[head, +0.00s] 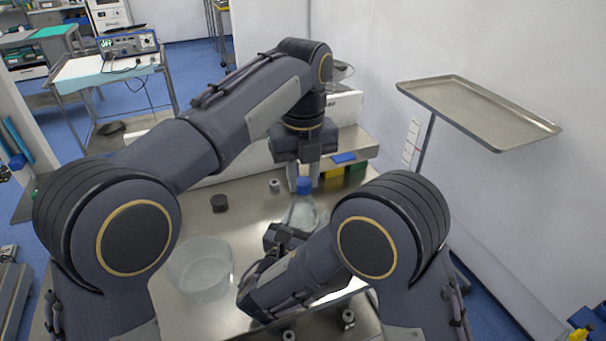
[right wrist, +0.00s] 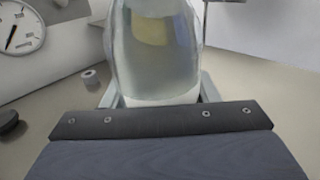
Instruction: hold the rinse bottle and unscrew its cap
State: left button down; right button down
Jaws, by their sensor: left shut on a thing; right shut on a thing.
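The rinse bottle (head: 301,214) is clear and stands upright over the metal table, with a blue cap (head: 304,187) on top. My left gripper (head: 304,181) points straight down from above, its two pale fingers shut on the cap from either side. My right gripper (head: 287,233) comes in low from the front and is shut on the bottle's body. In the right wrist view the bottle (right wrist: 155,50) fills the space between the right fingers (right wrist: 158,92). Its cap is out of that view, and my right arm hides the bottle's base in the head view.
A clear round bowl (head: 200,268) stands on the table (head: 240,215) left of the bottle. A dark round puck (head: 219,203) and a small grey cylinder (head: 274,185) lie behind it. An empty tray stand (head: 480,110) is farther right.

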pick_arm(q)
jog(key=n, duration=1.2)
jog(key=shift+n, duration=0.4)
jog(key=n, duration=0.2)
jog(key=shift+r+n, duration=0.1)
jog(key=shift+n, duration=0.3)
jog(key=n, duration=0.4)
jog(key=shift+n, duration=0.4)
jog(key=n, duration=0.2)
jog(key=shift+n, duration=0.4)
jog(key=n, duration=1.5)
jog(key=shift+n, duration=0.4)
jog(key=n, duration=1.1)
jog(key=shift+n, duration=0.3)
jog(key=shift+r, duration=0.2)
